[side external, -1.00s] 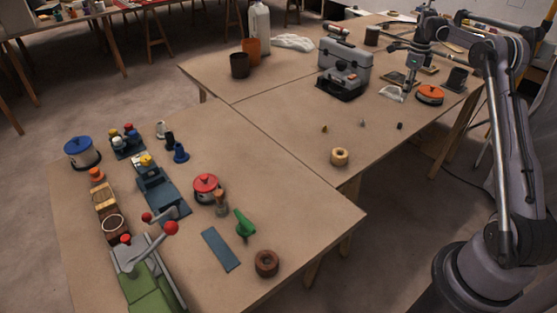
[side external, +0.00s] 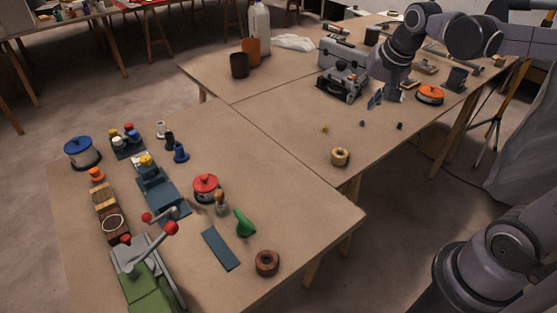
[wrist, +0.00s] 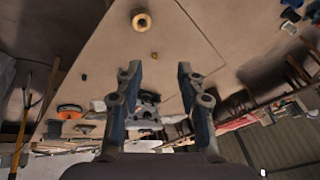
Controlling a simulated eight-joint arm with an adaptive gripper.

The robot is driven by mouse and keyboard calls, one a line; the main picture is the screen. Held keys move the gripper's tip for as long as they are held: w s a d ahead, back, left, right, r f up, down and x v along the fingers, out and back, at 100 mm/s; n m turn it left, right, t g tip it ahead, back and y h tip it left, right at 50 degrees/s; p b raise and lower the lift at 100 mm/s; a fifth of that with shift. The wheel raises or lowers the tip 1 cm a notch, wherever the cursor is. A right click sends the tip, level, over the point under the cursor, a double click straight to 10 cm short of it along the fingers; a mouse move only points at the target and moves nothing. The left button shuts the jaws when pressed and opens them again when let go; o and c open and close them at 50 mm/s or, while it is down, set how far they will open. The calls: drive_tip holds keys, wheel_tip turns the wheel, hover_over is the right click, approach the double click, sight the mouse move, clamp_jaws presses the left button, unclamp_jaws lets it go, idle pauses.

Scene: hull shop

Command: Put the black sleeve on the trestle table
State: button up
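Several dark pieces could be the black sleeve, and I cannot tell which is. A tiny black piece (side external: 399,126) lies on the right-hand table (side external: 290,110); it also shows in the wrist view (wrist: 84,77). A dark upright cylinder (side external: 168,138) stands on the left-hand table (side external: 110,180), beside a blue one. My gripper (side external: 375,101) points down above the right-hand table, in front of the grey toolbox and left of the orange lidded pot. In the wrist view my gripper (wrist: 157,75) has its fingers wide apart with nothing held between them.
A yellow ring (side external: 340,157) and small loose pieces lie near the right-hand table's front. The grey toolbox (side external: 344,58), orange pot (side external: 430,94) and dark cup (side external: 240,65) stand farther back. A brown ring (side external: 267,262) and vise (side external: 145,270) occupy the left-hand table. Bare tabletop lies between.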

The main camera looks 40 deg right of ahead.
drive_tip(key=s+a+f+n+t+y, duration=0.1)
drive_tip(key=s+a+f+n+t, duration=0.1)
drive_tip(key=s+a+f+n, duration=0.4)
drive_tip(key=s+a+n, duration=0.2)
drive_tip(key=s+n, duration=0.1)
drive_tip(key=shift+a, duration=0.4)
idle(0.7)
